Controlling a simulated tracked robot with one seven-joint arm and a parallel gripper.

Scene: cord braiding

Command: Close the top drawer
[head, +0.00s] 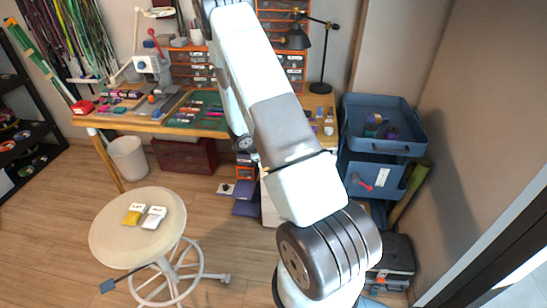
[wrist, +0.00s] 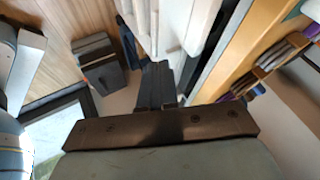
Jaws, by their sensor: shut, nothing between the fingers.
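A white drawer unit stands under the wooden workbench (head: 160,124). In the head view only a strip of the unit (head: 269,207) shows, left of and behind my arm. In the wrist view its white drawer fronts (wrist: 168,30) fill the upper middle. The white front nearest the orange bench edge (wrist: 236,50) appears to be the top drawer (wrist: 206,35); how far out it stands I cannot tell. My gripper (wrist: 157,82) is shut and empty, its dark fingers close to the white fronts. Contact is unclear. In the head view my arm hides the gripper.
A blue cart (head: 385,125) stands right of the bench, with a dark case (head: 392,258) on the floor near it. Open wooden floor lies between stool and bench.

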